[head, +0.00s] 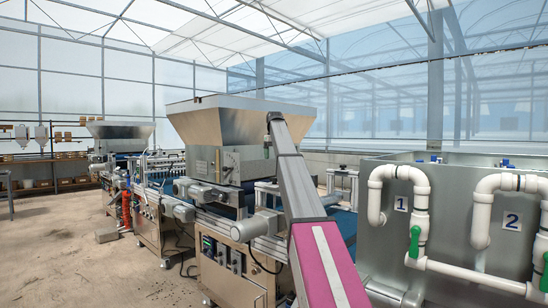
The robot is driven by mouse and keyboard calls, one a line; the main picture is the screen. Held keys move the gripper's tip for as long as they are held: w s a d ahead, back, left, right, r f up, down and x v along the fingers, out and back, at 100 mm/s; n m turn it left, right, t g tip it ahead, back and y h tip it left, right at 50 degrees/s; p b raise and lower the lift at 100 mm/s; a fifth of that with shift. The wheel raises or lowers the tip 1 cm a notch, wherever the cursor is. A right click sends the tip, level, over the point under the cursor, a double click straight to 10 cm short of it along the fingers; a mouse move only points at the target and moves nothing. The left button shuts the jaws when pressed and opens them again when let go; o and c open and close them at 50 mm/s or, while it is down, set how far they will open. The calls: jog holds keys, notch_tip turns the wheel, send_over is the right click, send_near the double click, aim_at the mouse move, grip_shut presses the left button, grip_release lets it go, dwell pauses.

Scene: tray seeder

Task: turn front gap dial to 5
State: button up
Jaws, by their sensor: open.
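The tray seeder is the steel machine with a large hopper (215,115) in the middle of the head view. A small grey plate (230,162) with a dark pointer-like part sits on the end of the housing below the hopper. It may be the gap dial, but it is too small to read a number or to tell which dial it is. My arm rises from the bottom in front of the machine's right side, its top beside the hopper. My gripper is not visible in this view.
A control box (225,262) with switches is low on the seeder. A second hopper machine (120,135) stands farther left. At right is a grey tank (375,235) with white pipes (420,215) and green valves. The concrete floor (70,250) at left is mostly clear.

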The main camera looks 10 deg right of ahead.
jog(key=m+t+y, duration=0.1)
jog(key=m+t, duration=0.3)
jog(key=m, duration=3.2)
send_over(275, 181)
jog(key=s+d, duration=0.1)
jog(key=s, duration=0.1)
jog(key=f, duration=0.2)
jog(key=x, duration=0.9)
jog(key=shift+w+d+f, duration=0.1)
jog(key=shift+w+f, duration=0.1)
jog(key=shift+w, duration=0.1)
